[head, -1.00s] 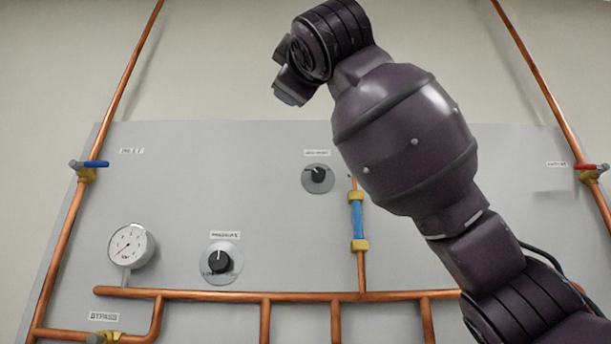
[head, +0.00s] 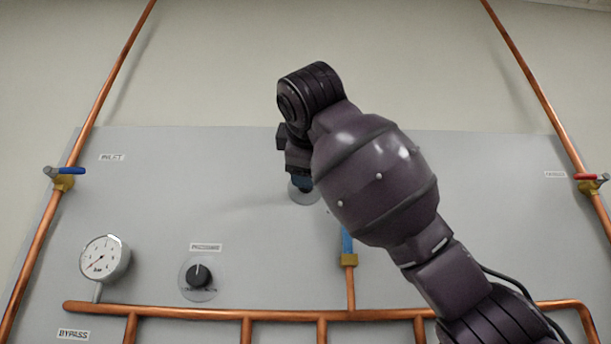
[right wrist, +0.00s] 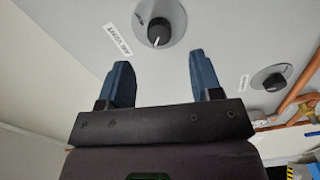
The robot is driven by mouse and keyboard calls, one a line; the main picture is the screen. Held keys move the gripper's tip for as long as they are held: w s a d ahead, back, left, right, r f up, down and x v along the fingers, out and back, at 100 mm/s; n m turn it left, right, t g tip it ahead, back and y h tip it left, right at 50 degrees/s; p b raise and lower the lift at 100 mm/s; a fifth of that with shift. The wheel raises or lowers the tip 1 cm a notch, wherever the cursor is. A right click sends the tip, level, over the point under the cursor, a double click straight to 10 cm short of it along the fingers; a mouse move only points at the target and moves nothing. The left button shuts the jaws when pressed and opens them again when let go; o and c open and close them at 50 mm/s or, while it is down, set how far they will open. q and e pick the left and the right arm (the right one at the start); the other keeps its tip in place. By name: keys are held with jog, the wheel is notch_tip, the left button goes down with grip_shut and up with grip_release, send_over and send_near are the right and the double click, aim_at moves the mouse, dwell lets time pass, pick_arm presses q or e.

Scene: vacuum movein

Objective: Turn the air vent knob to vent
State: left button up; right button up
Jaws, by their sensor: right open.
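The air vent knob (right wrist: 158,32) is black with a white pointer line on a round grey plate, beside a small label (right wrist: 117,40), in the right wrist view. Its pointer faces down in that picture, toward my gripper. My right gripper (right wrist: 158,68) is open, with its two blue fingers apart and nothing between them. The knob lies just beyond the fingertips, roughly centred between them. In the head view my right gripper (head: 302,183) covers the knob, and only part of its round plate (head: 304,198) shows. My left gripper is not in view.
A second knob (head: 199,274) marked pressure and a gauge (head: 104,259) sit lower left on the grey panel (head: 230,160). Copper pipes (head: 280,314) run along the bottom. A blue-handled valve (head: 65,174) is at left, a red-handled one (head: 588,180) at right.

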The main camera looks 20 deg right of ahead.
pick_arm(q)
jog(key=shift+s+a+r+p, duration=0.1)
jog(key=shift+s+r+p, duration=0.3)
jog(key=shift+p, duration=0.45)
pick_arm(e)
jog(key=x, duration=0.6)
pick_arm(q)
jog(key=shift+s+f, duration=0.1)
pick_arm(e)
jog(key=shift+w, duration=0.1)
jog(key=c, duration=0.9)
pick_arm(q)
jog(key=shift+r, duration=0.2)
pick_arm(e)
jog(key=shift+f, duration=0.1)
